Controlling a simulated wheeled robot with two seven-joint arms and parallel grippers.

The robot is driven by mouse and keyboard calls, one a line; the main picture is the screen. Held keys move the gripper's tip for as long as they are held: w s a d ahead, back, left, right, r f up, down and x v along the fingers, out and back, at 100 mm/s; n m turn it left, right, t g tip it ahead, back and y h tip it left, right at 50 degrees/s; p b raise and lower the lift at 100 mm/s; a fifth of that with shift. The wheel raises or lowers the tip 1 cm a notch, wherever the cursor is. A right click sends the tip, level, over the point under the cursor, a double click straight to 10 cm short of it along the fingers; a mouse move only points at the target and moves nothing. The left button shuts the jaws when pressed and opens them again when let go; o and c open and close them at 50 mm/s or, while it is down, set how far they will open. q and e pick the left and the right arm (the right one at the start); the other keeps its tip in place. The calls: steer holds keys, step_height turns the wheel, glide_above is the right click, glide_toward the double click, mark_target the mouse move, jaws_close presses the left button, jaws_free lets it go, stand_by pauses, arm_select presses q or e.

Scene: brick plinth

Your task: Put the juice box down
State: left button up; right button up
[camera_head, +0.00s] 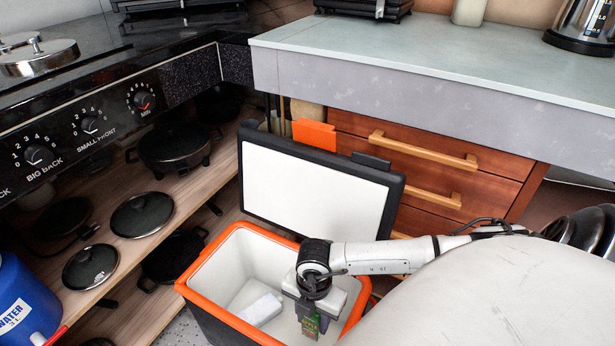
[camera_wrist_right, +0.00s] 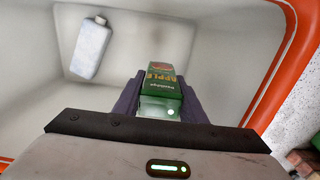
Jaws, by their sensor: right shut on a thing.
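The green juice box (camera_wrist_right: 160,85), with the word apple on it, is held between the fingers of my right gripper (camera_wrist_right: 158,98) in the right wrist view. In the head view the juice box (camera_head: 311,326) shows below my right gripper (camera_head: 308,308), inside the opening of an orange-rimmed cooler (camera_head: 205,262). The cooler's pale inside (camera_wrist_right: 215,45) lies below the box in the wrist view. I cannot tell whether the box touches the cooler floor. My left gripper is not in view.
A white bottle-like item (camera_head: 261,308) lies in the cooler, left of my gripper; it also shows in the wrist view (camera_wrist_right: 90,48). The open lid (camera_head: 315,190) stands behind. A blue water jug (camera_head: 22,300) is at the left. Wooden drawers (camera_head: 430,165) are behind.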

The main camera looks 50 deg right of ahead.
mark_target(312, 338)
step_height(312, 338, down, 7)
steer(key=shift+f+b, duration=0.1)
steer(key=shift+b, duration=1.05)
step_height(312, 338, down, 3)
steer(key=shift+f+b, duration=0.1)
steer(key=shift+b, duration=0.75)
steer(key=shift+f, duration=0.2)
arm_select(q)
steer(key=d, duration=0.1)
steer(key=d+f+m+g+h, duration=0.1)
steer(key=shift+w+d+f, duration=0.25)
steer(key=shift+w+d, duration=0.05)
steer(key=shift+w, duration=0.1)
arm_select(e)
steer(key=shift+r, duration=0.1)
steer(key=shift+f, duration=0.2)
steer(key=o, duration=1.3)
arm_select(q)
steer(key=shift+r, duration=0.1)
arm_select(e)
steer(key=shift+r, duration=0.1)
